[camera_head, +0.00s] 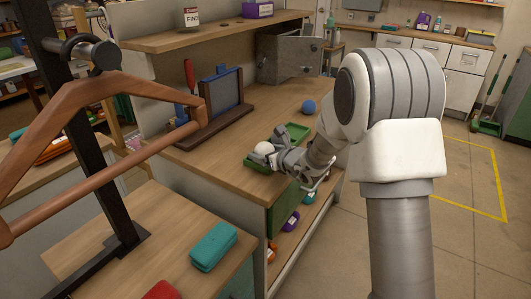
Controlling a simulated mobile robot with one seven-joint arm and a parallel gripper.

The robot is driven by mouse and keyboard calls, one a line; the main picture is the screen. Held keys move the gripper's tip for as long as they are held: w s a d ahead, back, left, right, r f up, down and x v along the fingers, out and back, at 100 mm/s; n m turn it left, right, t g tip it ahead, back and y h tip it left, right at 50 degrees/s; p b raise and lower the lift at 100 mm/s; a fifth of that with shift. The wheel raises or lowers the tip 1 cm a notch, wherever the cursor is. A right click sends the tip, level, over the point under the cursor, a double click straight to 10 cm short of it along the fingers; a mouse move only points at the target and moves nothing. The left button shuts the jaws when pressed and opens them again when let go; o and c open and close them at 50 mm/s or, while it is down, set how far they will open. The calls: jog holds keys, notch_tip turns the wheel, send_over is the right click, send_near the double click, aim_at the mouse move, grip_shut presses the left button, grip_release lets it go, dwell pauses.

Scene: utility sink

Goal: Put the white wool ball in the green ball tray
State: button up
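The white wool ball (263,149) shows at the tip of my gripper (275,151). It is over or in the left part of the green ball tray (296,131), which lies on the wooden bench top. My gripper reaches in from the right, low over the tray, and hides its middle. The fingers are small in view and partly merge with the ball, so I cannot tell whether they grip it or only lie beside it. I also cannot tell whether the ball touches the tray's floor.
A blue ball (308,107) sits on the bench behind the tray. A blue panel in a dark wooden stand (222,95) and a grey metal box (288,55) stand farther back. A teal case (213,247) lies on the nearer table. A brown frame (95,150) crosses the left foreground.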

jog(key=shift+r, duration=0.1)
jog(key=shift+s+d+r+p, duration=0.1)
jog(key=shift+r+p, duration=0.1)
jog(key=shift+p, duration=0.1)
jog(key=p+v, duration=0.1)
jog(key=v, duration=1.1)
jog(key=s+a+r+n+g+y, duration=0.1)
jog(key=s+a+r+n+g, duration=0.25)
jog(key=s+n, duration=0.55)
jog(key=s+a+r+n+g+y, duration=0.25)
jog(key=s+r+n, duration=0.25)
jog(key=s+n, duration=0.3)
jog(key=s+d+n+h, duration=1)
jog(key=s+d+n, duration=0.2)
jog(key=s+d, duration=0.1)
jog(key=shift+d+r+n, duration=0.25)
jog(key=shift+n, duration=0.05)
jog(key=shift+s, duration=0.1)
